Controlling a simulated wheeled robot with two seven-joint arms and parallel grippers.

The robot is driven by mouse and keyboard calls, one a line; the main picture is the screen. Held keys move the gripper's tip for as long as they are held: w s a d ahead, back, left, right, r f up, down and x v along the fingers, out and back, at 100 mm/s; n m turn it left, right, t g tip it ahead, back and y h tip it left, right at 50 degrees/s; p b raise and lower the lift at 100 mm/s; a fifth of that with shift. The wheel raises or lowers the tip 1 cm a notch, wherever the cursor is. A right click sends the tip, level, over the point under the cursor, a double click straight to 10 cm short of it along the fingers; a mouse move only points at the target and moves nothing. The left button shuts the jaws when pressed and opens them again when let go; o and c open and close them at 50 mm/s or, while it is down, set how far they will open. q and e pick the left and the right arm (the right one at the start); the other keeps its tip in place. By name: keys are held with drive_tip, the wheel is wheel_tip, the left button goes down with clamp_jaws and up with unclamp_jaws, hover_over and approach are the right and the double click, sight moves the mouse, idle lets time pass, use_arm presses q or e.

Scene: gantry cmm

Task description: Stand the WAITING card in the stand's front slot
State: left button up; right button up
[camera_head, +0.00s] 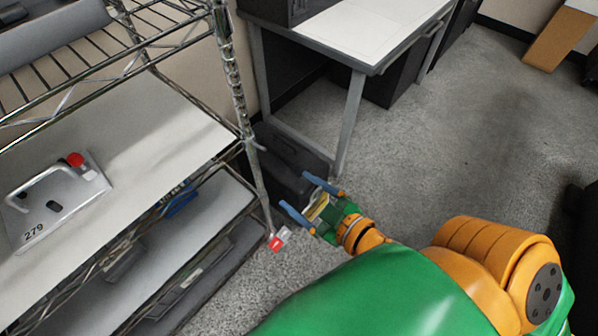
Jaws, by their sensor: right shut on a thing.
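My right gripper (310,200) is low beside the wire rack's front post, above the floor. Its two blue fingers stand apart, shut on a small pale yellow piece (319,208) that I take for the WAITING card. It is mostly hidden and no wording can be read. A small red and white tag (277,241) shows just left of the fingers near the post's foot; I cannot tell what it belongs to. I cannot make out the stand or its front slot. My left gripper is not in view.
A wire rack (238,90) with several shelves fills the left. On one shelf lies a grey plate (92,190) with a handle, a red knob and "279". A white-topped desk (375,30) stands behind, with a dark case (285,165) by its leg. Carpet at right (460,130) is clear.

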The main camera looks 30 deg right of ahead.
sight(314, 204)
drive_tip(key=s, duration=0.1)
drive_tip(key=s+d, duration=0.1)
drive_tip(key=s, duration=0.2)
drive_tip(key=shift+d, duration=0.25)
drive_tip(key=p+v, duration=0.2)
drive_tip(key=v, duration=0.1)
drive_tip(key=shift+d+f+p, duration=0.15)
drive_tip(key=shift+d+p, duration=0.05)
drive_tip(key=shift+p, duration=0.15)
drive_tip(key=shift+s+d+f+p, duration=0.1)
drive_tip(key=shift+s+d+p, duration=0.05)
drive_tip(key=shift+s+p, duration=0.3)
drive_tip(key=shift+s+f, duration=0.1)
drive_tip(key=shift+f, duration=0.05)
